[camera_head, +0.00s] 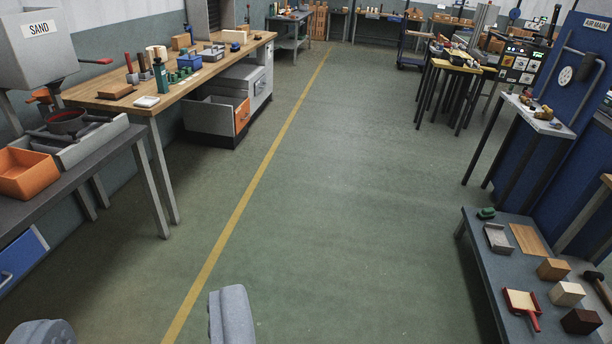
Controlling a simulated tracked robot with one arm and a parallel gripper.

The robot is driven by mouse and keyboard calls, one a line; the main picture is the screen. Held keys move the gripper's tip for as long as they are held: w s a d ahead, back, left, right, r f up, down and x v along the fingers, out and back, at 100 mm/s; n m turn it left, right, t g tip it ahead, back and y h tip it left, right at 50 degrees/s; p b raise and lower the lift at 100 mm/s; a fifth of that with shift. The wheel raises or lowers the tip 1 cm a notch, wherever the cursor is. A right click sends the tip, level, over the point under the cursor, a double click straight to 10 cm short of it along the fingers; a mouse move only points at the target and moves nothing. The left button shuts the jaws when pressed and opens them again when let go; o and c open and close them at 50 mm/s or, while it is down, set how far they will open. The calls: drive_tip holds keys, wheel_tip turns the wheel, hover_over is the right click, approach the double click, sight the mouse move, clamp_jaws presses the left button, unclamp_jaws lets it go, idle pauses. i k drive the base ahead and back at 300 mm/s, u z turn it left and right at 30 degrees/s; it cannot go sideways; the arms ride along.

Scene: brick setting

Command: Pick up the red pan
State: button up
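A small red pan (521,302) with a pale inside and a red handle lies on the low grey bench (483,272) at the lower right. Its handle points toward the front of the picture. A round red-rimmed vessel (66,122) sits below the sand hopper at the left; I cannot tell whether it is a pan. My gripper (137,330) shows at the bottom left as two grey fingertips set wide apart. It is open, with only floor between the fingers, and far from both red things.
A grey pan (497,238), wooden blocks (553,269) and a hammer (597,286) lie near the red pan. An orange bin (26,173) stands on the left bench. A long workbench (185,85) with an open drawer is behind it. The middle floor (340,190) is clear.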

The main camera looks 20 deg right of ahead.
sight(523, 303)
drive_tip(key=z, duration=0.6)
drive_tip(key=i, duration=1.3)
drive_tip(key=z, duration=1.1)
drive_tip(key=i, duration=1.35)
drive_tip(key=z, duration=0.5)
drive_tip(key=i, duration=1.2)
drive_tip(key=z, duration=0.1)
